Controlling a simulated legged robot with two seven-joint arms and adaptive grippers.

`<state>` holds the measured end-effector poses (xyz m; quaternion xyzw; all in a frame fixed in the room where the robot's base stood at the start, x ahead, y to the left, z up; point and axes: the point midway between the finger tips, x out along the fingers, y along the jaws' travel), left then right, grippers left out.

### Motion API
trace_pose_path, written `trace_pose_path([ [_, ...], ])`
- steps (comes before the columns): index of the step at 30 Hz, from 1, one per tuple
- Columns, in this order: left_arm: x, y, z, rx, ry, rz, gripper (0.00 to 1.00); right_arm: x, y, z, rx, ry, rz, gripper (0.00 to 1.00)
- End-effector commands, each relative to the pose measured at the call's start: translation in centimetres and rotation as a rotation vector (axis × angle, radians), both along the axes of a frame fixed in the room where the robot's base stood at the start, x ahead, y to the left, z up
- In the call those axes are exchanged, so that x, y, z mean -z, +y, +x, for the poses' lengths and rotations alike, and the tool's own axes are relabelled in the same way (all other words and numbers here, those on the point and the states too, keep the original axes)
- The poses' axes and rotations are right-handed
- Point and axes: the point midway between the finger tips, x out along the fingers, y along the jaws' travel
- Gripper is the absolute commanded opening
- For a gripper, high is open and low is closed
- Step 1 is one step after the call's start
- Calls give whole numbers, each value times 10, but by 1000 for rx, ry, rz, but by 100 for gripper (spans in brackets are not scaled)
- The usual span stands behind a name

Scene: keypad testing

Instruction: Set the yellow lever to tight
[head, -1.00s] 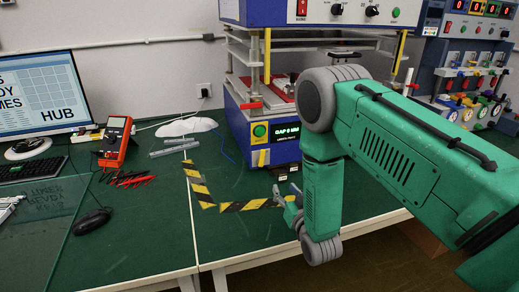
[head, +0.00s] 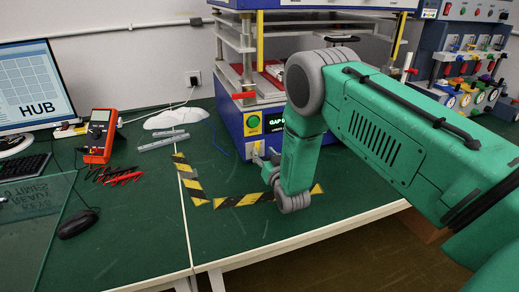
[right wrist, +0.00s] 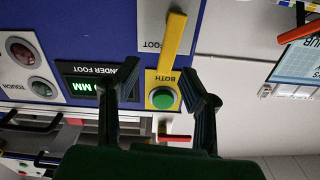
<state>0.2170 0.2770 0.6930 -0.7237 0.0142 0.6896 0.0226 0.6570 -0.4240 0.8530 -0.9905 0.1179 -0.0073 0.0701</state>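In the right wrist view a yellow lever (right wrist: 175,45) shows as a straight bar on a grey plate marked FOOT, on the blue front of a press. Its lower end in that view is by a yellow plate with a green button (right wrist: 162,98). My right gripper (right wrist: 160,80) is open, its two black fingers apart, with the button and the lever's end seen between them. I cannot tell whether a finger touches the lever. In the head view the right gripper (head: 266,163) is low at the press front, partly hidden by my arm. My left gripper is not in view.
The blue press (head: 229,127) stands on the green bench (head: 145,225), with striped tape (head: 242,199) before it. A lit display (right wrist: 85,86) is beside the button. An orange multimeter (head: 100,135), mouse (head: 77,223) and monitor (head: 35,88) are left. The bench middle is clear.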

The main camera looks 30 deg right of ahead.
Motion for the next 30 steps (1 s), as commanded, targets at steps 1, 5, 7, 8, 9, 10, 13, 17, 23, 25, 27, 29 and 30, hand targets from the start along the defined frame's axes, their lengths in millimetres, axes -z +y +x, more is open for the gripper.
trace_pose_path([
  [1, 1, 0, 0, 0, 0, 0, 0, 0, -1, 9, -1, -3, -2, 36],
  [5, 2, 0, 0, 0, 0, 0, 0, 0, -3, 25, -1, -1, -3, 36],
  [7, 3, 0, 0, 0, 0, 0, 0, 0, -4, 30, -1, 1, -3, 36],
  [8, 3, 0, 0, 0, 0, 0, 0, 0, -5, 32, -1, 1, -3, 36],
  [9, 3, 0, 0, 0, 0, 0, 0, -1, -6, 34, -1, 0, -2, 36],
  [10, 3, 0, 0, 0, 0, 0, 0, 0, -6, 35, -1, 0, -2, 36],
  [13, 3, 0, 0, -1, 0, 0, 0, 0, -8, 36, -1, 1, 0, 36],
  [17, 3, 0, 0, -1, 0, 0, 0, 0, -8, 36, 0, 1, 0, 36],
  [23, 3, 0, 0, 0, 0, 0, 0, 0, -8, 36, 0, 1, 0, 0],
  [25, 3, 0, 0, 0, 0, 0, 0, 0, -9, 36, 0, 2, -1, 0],
  [27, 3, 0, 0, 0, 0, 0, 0, 1, -8, 36, 0, 4, -9, 0],
  [29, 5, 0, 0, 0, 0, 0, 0, 1, -6, 36, -1, 12, -43, 0],
  [30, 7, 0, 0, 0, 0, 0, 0, 1, -4, 37, -1, 19, -72, 0],
])
